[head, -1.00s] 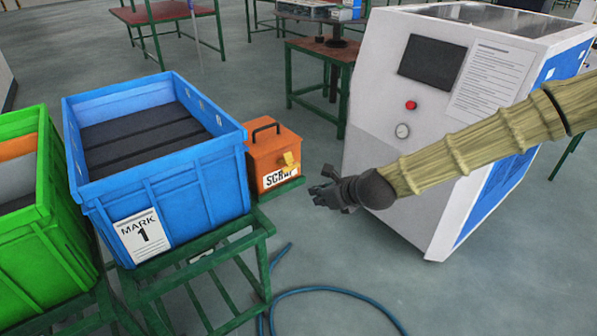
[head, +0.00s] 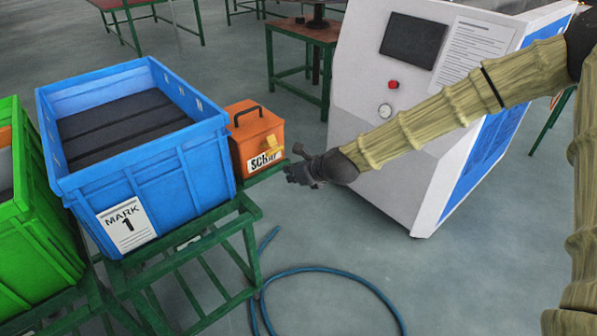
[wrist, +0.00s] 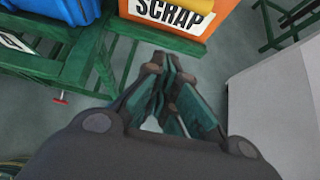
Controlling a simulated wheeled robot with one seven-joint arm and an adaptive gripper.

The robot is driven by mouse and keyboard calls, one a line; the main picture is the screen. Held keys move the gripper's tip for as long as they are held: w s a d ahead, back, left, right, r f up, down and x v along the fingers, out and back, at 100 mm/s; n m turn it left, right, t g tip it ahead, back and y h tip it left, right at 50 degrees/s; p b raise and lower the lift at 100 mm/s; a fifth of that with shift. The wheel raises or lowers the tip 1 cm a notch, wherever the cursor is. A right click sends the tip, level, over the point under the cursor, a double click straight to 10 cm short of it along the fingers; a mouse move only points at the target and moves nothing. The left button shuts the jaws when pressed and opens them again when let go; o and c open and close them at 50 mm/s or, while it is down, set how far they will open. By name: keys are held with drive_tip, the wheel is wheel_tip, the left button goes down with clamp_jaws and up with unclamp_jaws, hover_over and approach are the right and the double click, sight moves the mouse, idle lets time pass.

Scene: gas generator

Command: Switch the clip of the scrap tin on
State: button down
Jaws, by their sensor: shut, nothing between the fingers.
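The orange scrap tin (head: 258,131) with a black top handle stands on a green rack to the right of the blue crate. Its white label reads SCRAP. The yellow clip (head: 273,150) is on its front face, above the label; its exact position is too small to tell. In the wrist view the tin (wrist: 188,27) is at the top, with its label and part of the yellow clip (wrist: 190,6) cut by the frame edge. My gripper (head: 291,173) is shut and empty, just right of the tin's lower front and apart from it. The fingertips (wrist: 160,60) point toward the label.
The blue crate (head: 207,150), marked MARK 1, stands left of the tin, with a green crate (head: 30,225) further left. The green rack (head: 243,215) lies below. A white machine (head: 350,95) stands behind my arm. A blue hose (head: 330,270) lies on the floor.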

sight(269, 145)
drive_tip(key=shift+w+a+r+p, duration=0.15)
drive_tip(key=shift+w+a+r, duration=0.3)
drive_tip(key=shift+w+a, duration=0.3)
drive_tip(key=shift+w+a+r+p, duration=0.15)
drive_tip(key=shift+w+a+r, duration=0.3)
drive_tip(key=shift+w, duration=0.4)
drive_tip(key=shift+f, duration=0.1)
drive_tip(key=shift+r+p, duration=0.2)
drive_tip(key=shift+p, duration=0.15)
drive_tip(key=shift+r+p, duration=0.1)
drive_tip(key=shift+p, duration=0.5)
